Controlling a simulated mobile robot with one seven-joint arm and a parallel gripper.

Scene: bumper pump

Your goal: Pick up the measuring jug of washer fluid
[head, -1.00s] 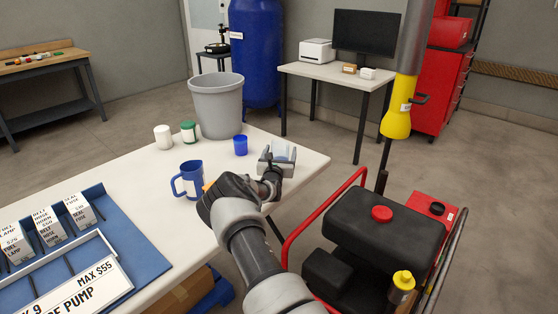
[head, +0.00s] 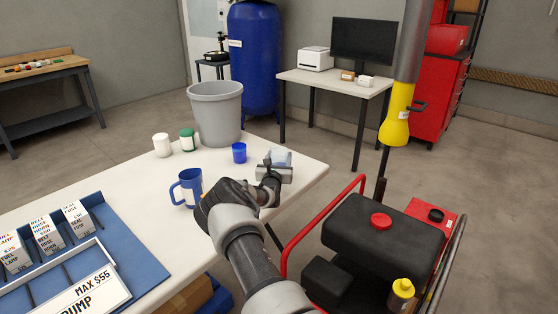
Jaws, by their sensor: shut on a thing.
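The measuring jug (head: 281,157) is a small clear vessel with pale blue fluid, seen in the head view near the right end of the white table. My gripper (head: 273,172) is shut on it from the near side. The gripper and wrist hide the jug's lower part. I cannot tell whether its base touches the table.
A blue mug (head: 186,189), a blue cup (head: 239,153), a white tub (head: 161,145), a green-lidded tub (head: 187,140) and a grey bin (head: 215,113) stand left of the jug. A black and red machine (head: 385,242) stands right of the table.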

